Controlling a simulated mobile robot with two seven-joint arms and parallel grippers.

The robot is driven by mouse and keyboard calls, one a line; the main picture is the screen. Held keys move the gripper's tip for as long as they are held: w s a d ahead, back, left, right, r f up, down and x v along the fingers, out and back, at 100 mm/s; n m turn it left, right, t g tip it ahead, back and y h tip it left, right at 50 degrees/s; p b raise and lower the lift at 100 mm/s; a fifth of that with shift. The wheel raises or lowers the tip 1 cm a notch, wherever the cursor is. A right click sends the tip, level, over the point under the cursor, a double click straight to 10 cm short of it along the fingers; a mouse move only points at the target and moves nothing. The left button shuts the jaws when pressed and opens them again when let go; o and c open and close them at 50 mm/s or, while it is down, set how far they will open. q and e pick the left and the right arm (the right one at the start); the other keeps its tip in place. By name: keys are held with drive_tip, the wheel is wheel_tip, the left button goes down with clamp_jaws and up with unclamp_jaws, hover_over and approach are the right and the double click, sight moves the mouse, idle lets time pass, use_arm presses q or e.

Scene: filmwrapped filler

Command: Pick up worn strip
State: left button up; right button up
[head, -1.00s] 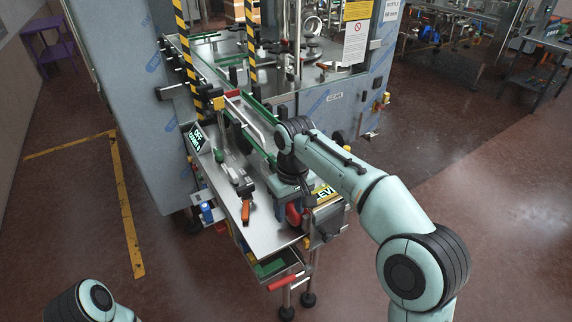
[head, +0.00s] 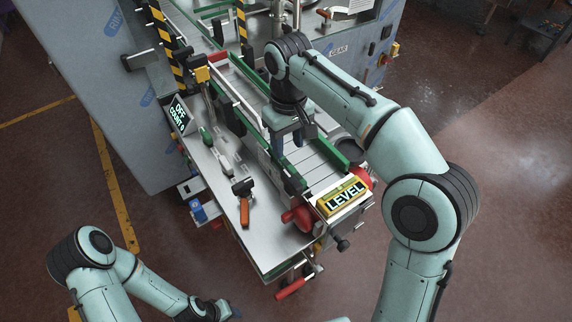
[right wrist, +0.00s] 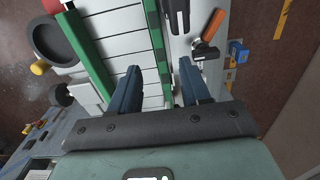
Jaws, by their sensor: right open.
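No strip is clearly marked as the worn one. Green strips line the conveyor: a near-side strip (head: 289,176) in the head view, which seems to be the rough-edged green strip (right wrist: 156,38) in the right wrist view, and another green strip (right wrist: 90,62) across the belt. My right gripper (head: 291,138) hangs over the conveyor, pointing down. In the right wrist view its fingers (right wrist: 160,82) are apart, with the rough-edged strip between them in the picture and nothing held. Contact cannot be told. My left gripper (head: 228,309) shows only partly at the bottom edge.
A steel side table (head: 259,232) holds an orange-handled tool (head: 243,203) and a lit display (head: 180,115). A LEVEL box (head: 342,197) and red knob (head: 299,218) stand at the conveyor's near end. A black round dish (right wrist: 57,41) lies beyond the far strip.

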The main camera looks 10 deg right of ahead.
sight(287, 162)
wheel_tip(287, 162, down, 4)
drive_tip(key=shift+s+r, duration=0.1)
drive_tip(key=shift+r, duration=0.1)
drive_tip(key=f, duration=0.2)
drive_tip(key=w+f+b, duration=0.1)
drive_tip(key=f, duration=0.1)
drive_tip(key=shift+f, duration=0.15)
drive_tip(key=shift+s+f, duration=0.1)
drive_tip(key=shift+f, duration=0.35)
use_arm(q)
drive_tip(key=shift+s+f, duration=1.15)
drive_tip(key=shift+s, duration=0.05)
use_arm(e)
clamp_jaws()
